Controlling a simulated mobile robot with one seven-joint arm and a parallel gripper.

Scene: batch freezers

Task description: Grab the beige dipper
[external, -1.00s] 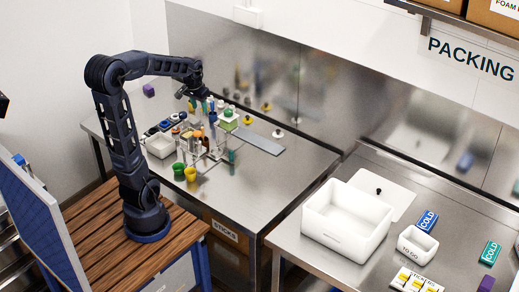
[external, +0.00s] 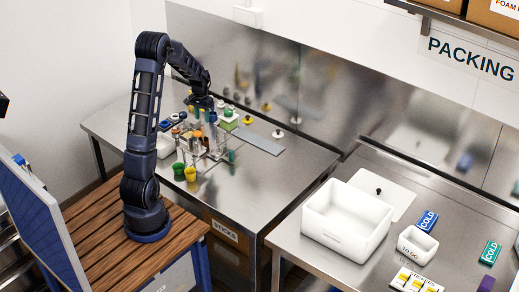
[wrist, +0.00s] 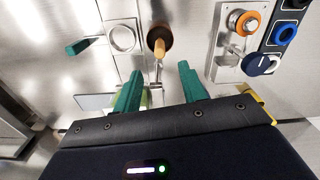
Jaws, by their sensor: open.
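The beige dipper (wrist: 159,48) shows in the wrist view, with a beige handle end and a thin metallic stem, in front of a round brown shape. My gripper (wrist: 160,72) has two green fingers, open and apart, one on each side of the dipper's line. The dipper appears beyond the fingertips, and I see no contact. In the external view my gripper (external: 203,106) is above the crowded left part of the steel table. The beige dipper is too small to pick out there.
A teal handle (wrist: 77,47) lies left of a clear ringed holder. A panel with orange and blue knobs (wrist: 242,22) is at the right. Green and yellow cups (external: 191,174) stand at the rack's front.

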